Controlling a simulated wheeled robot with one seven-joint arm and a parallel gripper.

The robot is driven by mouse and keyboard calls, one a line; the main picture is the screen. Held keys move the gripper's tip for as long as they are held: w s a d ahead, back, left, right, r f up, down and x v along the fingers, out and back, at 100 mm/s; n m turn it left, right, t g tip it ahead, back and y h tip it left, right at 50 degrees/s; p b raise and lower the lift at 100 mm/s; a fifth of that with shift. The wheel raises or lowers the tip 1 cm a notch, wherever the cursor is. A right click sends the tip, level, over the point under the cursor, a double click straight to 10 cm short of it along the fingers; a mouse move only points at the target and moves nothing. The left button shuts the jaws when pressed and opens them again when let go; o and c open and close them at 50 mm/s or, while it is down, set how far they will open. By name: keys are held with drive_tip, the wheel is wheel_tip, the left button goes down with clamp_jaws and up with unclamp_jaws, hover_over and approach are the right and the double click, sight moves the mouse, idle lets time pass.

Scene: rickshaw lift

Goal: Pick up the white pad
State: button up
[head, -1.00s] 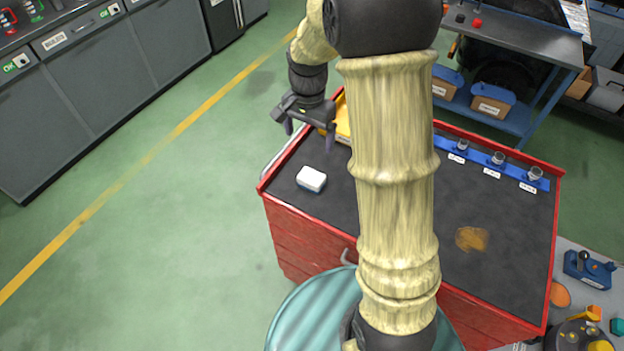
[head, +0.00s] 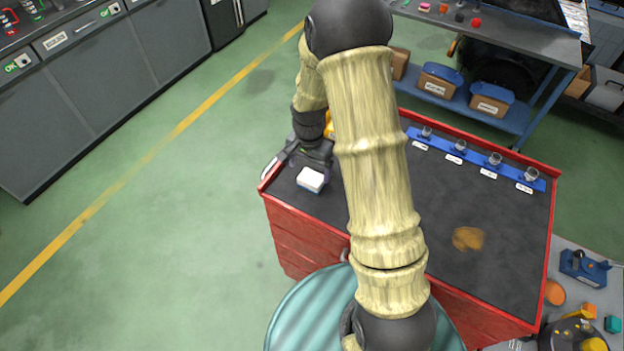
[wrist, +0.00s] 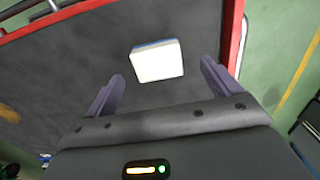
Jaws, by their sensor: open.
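The white pad (head: 311,179) lies on the dark top of the red cabinet (head: 290,245), near its left corner. It is a small block with a white face and a blue edge. In the wrist view the pad (wrist: 157,62) is just beyond the fingertips, roughly centred between them and apart from both. My gripper (wrist: 162,75) is open and empty, with its two purple fingers spread. In the head view my gripper (head: 299,170) is low over the cabinet, right behind the pad, and its fingers are mostly hidden.
A blue rack (head: 475,157) with several small cups stands along the cabinet's back right. A brown stain (head: 468,239) marks the cabinet top. The raised red rim (wrist: 236,40) is close to one finger. A yellow object (head: 328,128) is partly hidden behind my arm.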

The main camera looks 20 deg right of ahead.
sight(311, 177)
drive_tip(key=shift+d+f+p, duration=0.2)
drive_tip(key=shift+f+p, duration=0.8)
drive_tip(key=shift+f, duration=1.6)
drive_tip(key=c, duration=1.1)
drive_tip(key=shift+o, duration=0.2)
drive_tip(key=shift+r, duration=0.1)
wheel_tip(311, 177, up, 10)
drive_tip(key=shift+f+b, duration=0.1)
drive_tip(key=shift+b, duration=1)
